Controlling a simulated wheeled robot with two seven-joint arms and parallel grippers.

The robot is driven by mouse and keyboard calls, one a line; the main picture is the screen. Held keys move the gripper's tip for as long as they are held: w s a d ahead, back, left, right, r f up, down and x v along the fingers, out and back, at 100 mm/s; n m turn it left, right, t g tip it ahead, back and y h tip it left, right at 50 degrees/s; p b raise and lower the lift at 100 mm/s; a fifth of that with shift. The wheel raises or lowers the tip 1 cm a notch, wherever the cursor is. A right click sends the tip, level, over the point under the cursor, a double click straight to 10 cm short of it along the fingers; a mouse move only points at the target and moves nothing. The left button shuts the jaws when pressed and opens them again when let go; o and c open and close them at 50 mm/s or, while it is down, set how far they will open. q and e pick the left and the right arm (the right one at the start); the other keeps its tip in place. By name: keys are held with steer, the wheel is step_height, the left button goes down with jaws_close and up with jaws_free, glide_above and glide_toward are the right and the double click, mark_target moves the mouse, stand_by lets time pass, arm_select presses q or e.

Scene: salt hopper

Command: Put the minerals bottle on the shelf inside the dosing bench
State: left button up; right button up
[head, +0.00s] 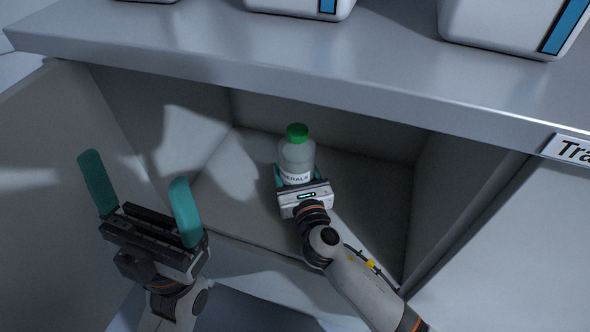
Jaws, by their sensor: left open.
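The minerals bottle (297,157) is clear with a green cap and a white label that is partly hidden. It is upright inside the open compartment of the dosing bench (300,75), over the shelf (237,197). I cannot tell whether its base touches the shelf, as my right gripper hides it. My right gripper (298,174) reaches in from the front, shut on the bottle, with a teal finger at each side. My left gripper (139,193) is open and empty, in front of the compartment's left side.
Several white containers with blue stripes (490,22) stand on the bench top above. The top's front edge overhangs the compartment. Side walls (455,200) bound it left and right. The shelf is bare around the bottle. A label (572,150) is at the right edge.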

steer(key=shift+f, duration=0.45)
steer(key=o, duration=1.4)
steer(key=shift+c, duration=0.2)
steer(key=shift+r, duration=0.35)
steer(key=v, duration=0.3)
steer(key=p+v, duration=0.1)
steer(key=v, duration=0.3)
steer(key=p+v, duration=0.1)
steer(key=v, duration=0.2)
steer(key=shift+s+r, duration=0.3)
steer(key=shift+s+d, duration=0.2)
steer(key=shift+s, duration=0.5)
